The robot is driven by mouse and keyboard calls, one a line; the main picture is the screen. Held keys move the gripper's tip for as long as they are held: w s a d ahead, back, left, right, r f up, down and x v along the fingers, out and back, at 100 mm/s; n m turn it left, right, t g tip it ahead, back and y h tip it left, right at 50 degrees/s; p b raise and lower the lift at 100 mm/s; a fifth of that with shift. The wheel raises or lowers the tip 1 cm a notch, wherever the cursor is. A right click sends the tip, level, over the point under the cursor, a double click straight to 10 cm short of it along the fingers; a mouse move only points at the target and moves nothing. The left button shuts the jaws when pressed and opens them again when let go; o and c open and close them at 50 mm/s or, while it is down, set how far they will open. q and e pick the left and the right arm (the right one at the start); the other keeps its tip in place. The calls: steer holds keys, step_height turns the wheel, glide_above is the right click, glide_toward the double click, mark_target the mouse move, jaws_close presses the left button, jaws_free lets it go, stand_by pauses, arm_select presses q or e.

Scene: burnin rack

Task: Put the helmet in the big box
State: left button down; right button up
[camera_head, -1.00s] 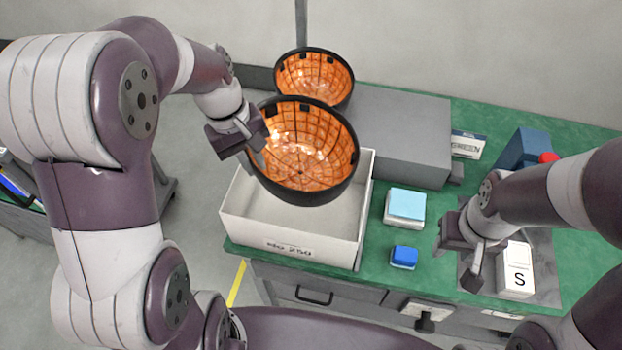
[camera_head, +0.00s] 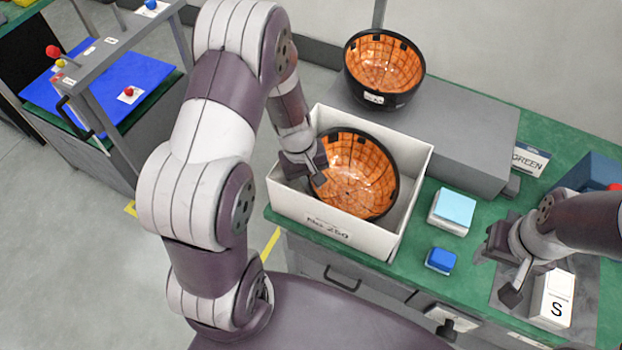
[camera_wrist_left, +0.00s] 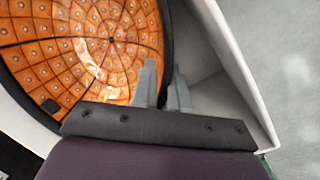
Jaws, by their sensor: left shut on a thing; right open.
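A helmet (camera_head: 358,178) with a black rim and an orange padded inside sits tilted within the big white box (camera_head: 408,215), its open side facing up. My left gripper (camera_head: 318,178) is shut on the left part of the helmet's rim, inside the box. In the left wrist view the fingers (camera_wrist_left: 163,92) pinch the dark rim of the helmet (camera_wrist_left: 85,45), next to the box's white wall (camera_wrist_left: 232,60). Whether the helmet touches the box floor is hidden. My right gripper (camera_head: 508,275) is open and empty above the right of the green table.
A second similar helmet (camera_head: 383,68) rests on a grey block (camera_head: 470,135) behind the box. A light-blue-topped box (camera_head: 452,210), a small blue block (camera_head: 440,260) and a white box marked S (camera_head: 553,300) stand on the green table (camera_head: 480,245). A "GREEN" sign (camera_head: 529,160) stands at the back.

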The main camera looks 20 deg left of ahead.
arm_select(q)
steer(key=shift+w, duration=0.15)
steer(key=c, duration=1.1)
jaws_free()
steer(key=shift+c, duration=0.2)
steer(key=shift+a+r, duration=0.1)
steer(key=shift+r, duration=0.3)
step_height(320, 180, up, 11)
steer(key=a, duration=0.2)
steer(key=s+d+r+m+t+y, duration=0.1)
steer(key=s+d+m, duration=0.3)
steer(key=s+m, duration=0.4)
steer(key=shift+y, duration=0.6)
